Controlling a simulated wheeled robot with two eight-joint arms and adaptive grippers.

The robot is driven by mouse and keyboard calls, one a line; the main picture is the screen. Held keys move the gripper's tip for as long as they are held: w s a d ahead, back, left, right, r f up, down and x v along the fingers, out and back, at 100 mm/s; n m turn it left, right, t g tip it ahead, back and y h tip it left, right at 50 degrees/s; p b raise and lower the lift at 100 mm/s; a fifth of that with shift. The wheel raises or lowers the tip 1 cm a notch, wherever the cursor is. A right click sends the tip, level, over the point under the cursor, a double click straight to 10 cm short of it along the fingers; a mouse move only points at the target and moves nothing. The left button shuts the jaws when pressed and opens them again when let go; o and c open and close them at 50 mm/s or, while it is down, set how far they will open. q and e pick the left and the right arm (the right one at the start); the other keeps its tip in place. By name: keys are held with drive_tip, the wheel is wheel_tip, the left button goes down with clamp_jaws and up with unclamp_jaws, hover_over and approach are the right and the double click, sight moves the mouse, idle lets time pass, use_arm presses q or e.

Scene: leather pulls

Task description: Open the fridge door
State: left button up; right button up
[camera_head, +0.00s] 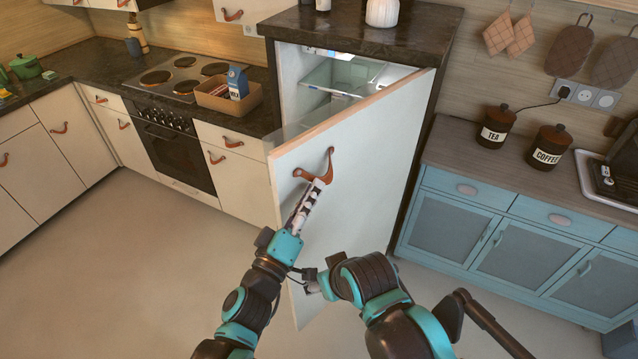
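The fridge door (365,150) is a white panel with a wood-toned top edge. It stands partly open, swung out from the dark-topped fridge cabinet, with its hinge side at the right. A brown leather pull (331,165) is fixed near its upper left. My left gripper (318,186) has its fingertips at the lower edge of this pull, appearing to touch it. The fingers show nearly edge-on, so their grip is unclear. My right gripper (312,284) is low in front of the door, near my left wrist, mostly hidden by its own arm.
Glass shelves (343,77) show inside the lit fridge. A blue cabinet (520,235) with tea and coffee jars stands at the right. A counter with a stove (180,78) and a brown box (228,97) is at the left. The floor at the left (120,265) is clear.

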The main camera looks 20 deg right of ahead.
use_arm(q)
drive_tip(key=v, duration=0.3)
drive_tip(key=shift+s+d, duration=0.15)
drive_tip(key=shift+s, duration=0.25)
use_arm(e)
drive_tip(key=shift+w+d+r+t, duration=0.25)
drive_tip(key=shift+w+r, duration=0.25)
drive_tip(key=shift+w, duration=0.1)
drive_tip(key=shift+w+d+r+t, duration=0.2)
drive_tip(key=shift+w+r+t, duration=0.05)
drive_tip(key=shift+w+r, duration=0.25)
